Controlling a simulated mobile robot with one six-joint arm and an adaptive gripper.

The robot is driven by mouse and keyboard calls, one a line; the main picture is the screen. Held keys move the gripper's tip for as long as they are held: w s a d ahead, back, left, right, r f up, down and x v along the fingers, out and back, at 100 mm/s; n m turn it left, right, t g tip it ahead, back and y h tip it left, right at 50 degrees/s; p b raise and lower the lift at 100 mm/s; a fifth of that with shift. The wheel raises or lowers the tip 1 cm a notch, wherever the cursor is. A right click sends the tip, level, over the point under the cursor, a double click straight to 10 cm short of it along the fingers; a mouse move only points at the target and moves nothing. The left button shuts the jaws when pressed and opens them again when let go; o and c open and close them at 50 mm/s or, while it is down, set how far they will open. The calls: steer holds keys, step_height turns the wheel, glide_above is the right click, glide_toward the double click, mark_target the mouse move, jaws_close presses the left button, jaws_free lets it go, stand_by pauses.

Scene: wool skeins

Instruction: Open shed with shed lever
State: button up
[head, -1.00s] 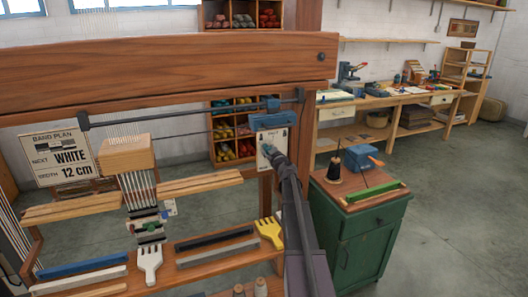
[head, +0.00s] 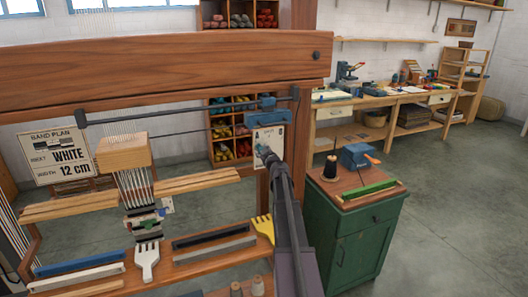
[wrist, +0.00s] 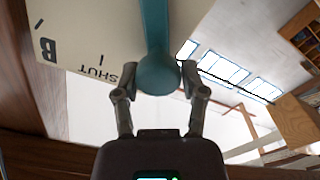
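The shed lever (wrist: 158,72) is a teal bar with a round knob, in front of a pale plate (wrist: 85,40) lettered "SHUT" and "B" in the wrist view. My gripper (wrist: 158,82) has one finger on each side of the knob, both close against it, and looks shut on it. In the head view the plate (head: 268,138) hangs at the right end of the loom (head: 170,68). My gripper (head: 264,154) is in front of it and hides most of the lever.
Below the loom beam, a ledge holds a white comb (head: 147,262), a yellow comb (head: 262,228) and several bars. A green cabinet (head: 352,235) with a black spool (head: 332,165) stands to the right. Open floor lies beyond it.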

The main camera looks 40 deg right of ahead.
steer(key=shift+o, duration=1.1)
steer(key=shift+d, duration=0.15)
steer(key=shift+s, duration=0.2)
steer(key=v, duration=1.1)
steer(key=shift+s+a, duration=0.25)
steer(key=shift+s, duration=0.1)
